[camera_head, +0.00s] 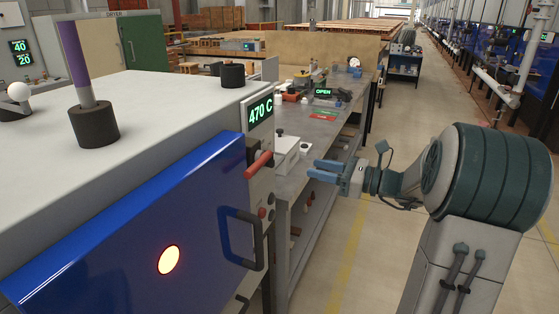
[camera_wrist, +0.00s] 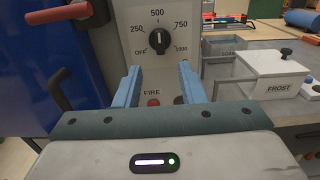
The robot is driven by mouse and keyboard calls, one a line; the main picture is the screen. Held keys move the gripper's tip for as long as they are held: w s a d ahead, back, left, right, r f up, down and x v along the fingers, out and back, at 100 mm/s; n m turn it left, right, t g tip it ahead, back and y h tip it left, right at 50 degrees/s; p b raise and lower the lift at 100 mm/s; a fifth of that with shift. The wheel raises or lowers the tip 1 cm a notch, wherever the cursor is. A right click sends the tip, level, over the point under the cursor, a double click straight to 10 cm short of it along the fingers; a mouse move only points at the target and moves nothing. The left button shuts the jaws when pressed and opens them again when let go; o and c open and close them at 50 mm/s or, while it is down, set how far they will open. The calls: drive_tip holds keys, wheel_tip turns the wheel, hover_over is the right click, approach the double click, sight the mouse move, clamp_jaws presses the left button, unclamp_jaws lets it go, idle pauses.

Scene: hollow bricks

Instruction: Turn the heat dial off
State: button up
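The heat dial (camera_wrist: 159,42) is a black round knob on a pale panel with a scale marked OFF, 250, 500, 750 and 1000. Its pointer looks to be near 500, at the top. My gripper (camera_wrist: 157,70) is open and empty, its two blue fingers spread below the dial in the wrist view and apart from it. In the head view my gripper (camera_head: 318,170) is right of the furnace front, pointing left. The furnace display (camera_head: 260,111) reads 470 C. The dial face cannot be made out in the head view.
A red-gripped lever (camera_head: 258,164) and the blue furnace door's dark handle (camera_head: 240,240) stick out near the panel. A red FIRE button (camera_wrist: 153,102) is below the dial. A white FROST box (camera_wrist: 272,75) stands on the bench to the right. The aisle floor (camera_head: 375,235) is clear.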

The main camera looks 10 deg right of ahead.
sight(274, 160)
drive_tip(key=x, duration=1.1)
drive_tip(key=shift+a+p, duration=0.15)
drive_tip(key=shift+p, duration=0.15)
clamp_jaws()
